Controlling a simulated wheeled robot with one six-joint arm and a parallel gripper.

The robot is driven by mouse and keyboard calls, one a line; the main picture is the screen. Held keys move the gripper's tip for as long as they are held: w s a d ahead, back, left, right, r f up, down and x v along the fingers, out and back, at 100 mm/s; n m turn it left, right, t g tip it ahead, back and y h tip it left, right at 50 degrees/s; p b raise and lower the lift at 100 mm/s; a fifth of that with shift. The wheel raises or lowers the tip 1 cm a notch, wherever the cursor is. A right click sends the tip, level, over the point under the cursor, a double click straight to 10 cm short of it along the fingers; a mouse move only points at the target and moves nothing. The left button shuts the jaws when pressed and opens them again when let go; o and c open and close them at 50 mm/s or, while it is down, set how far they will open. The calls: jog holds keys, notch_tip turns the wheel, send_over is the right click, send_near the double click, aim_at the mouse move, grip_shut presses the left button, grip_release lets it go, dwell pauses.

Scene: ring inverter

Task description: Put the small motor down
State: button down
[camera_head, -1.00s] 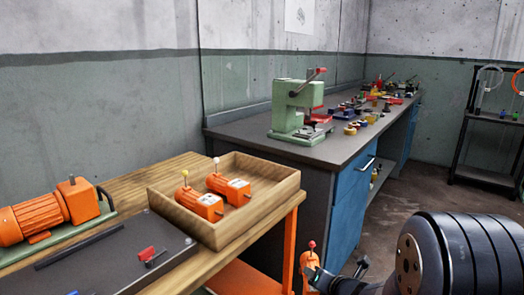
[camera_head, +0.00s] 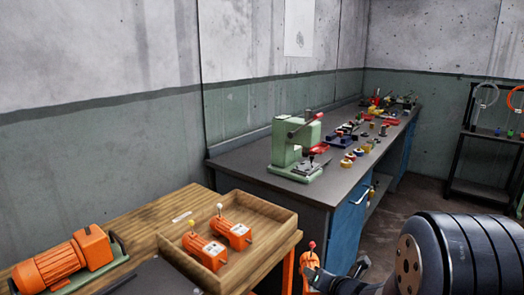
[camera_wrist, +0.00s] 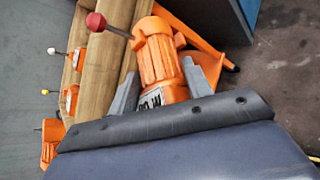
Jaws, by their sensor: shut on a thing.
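My gripper (camera_head: 333,276) is shut on a small orange motor (camera_head: 309,259) with a red-tipped pin, low at the right of the head view. In the wrist view the motor (camera_wrist: 157,60) sits between the two grey fingers, its red knob (camera_wrist: 96,22) at upper left. A wooden tray (camera_head: 262,254) on the wooden bench (camera_head: 163,206) holds two similar orange motors, one with a yellow-tipped pin (camera_head: 207,250) and one with a white-tipped pin (camera_head: 234,234). In the head view the held motor is to the right of the tray, apart from it.
A large orange motor (camera_head: 62,268) lies on the bench at left. A grey bench (camera_head: 236,160) behind carries a green press (camera_head: 292,150) and several small parts. Its blue cabinet front (camera_head: 349,228) stands behind my gripper. A dark rack (camera_head: 478,150) is at far right.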

notch_tip(320, 180, up, 12)
jog(key=p, duration=1)
